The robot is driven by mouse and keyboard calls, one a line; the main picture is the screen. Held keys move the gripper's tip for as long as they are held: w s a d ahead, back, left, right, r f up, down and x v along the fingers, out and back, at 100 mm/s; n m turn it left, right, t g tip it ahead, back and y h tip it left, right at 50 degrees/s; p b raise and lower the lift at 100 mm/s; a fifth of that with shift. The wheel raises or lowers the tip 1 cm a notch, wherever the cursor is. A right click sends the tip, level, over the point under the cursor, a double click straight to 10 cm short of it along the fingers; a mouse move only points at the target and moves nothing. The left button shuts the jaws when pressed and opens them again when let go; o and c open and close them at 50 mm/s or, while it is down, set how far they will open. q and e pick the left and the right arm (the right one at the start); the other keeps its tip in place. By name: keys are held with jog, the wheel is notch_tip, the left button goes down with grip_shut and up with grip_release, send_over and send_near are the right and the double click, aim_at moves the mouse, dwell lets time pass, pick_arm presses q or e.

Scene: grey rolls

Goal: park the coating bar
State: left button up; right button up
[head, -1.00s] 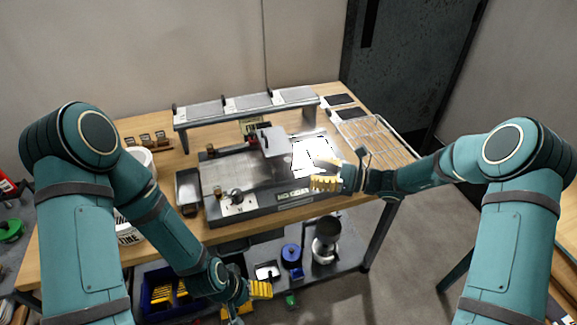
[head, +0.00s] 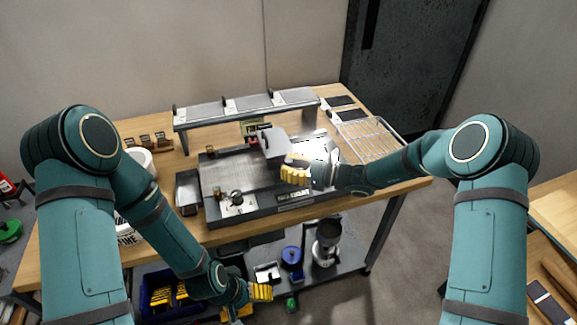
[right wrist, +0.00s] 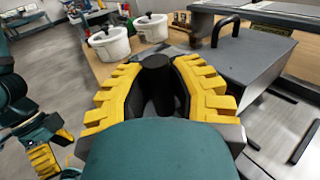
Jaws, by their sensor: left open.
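The coating machine (head: 211,177) stands on the bench, with a flat metal bed and dark front. A grey block (head: 276,144) sits over its bed; a grey block with a black handle (right wrist: 245,60) shows at right in the right wrist view. I cannot tell for sure which part is the coating bar. My right gripper (head: 294,169) is over the machine, just in front of the block. In the right wrist view its yellow fingers (right wrist: 157,62) flank a black cylinder (right wrist: 157,78); contact is unclear. My left gripper (head: 261,292) is open and low, in front of the bench.
A raised grey shelf (head: 245,106) runs behind the machine. A wire rack (head: 368,139) lies at the right and a metal tray (head: 188,190) at the left. White pots (right wrist: 110,43) stand beyond the block in the right wrist view. A lower shelf (head: 340,258) holds several items.

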grip_shut()
jog(key=w+d, duration=0.2)
jog(key=d, duration=0.5)
jog(key=w+d, duration=0.3)
jog(key=d, duration=0.5)
jog(key=shift+d, duration=0.1)
jog(key=o, duration=0.8)
grip_release()
jog(key=shift+d, duration=0.1)
jog(key=v, duration=1.2)
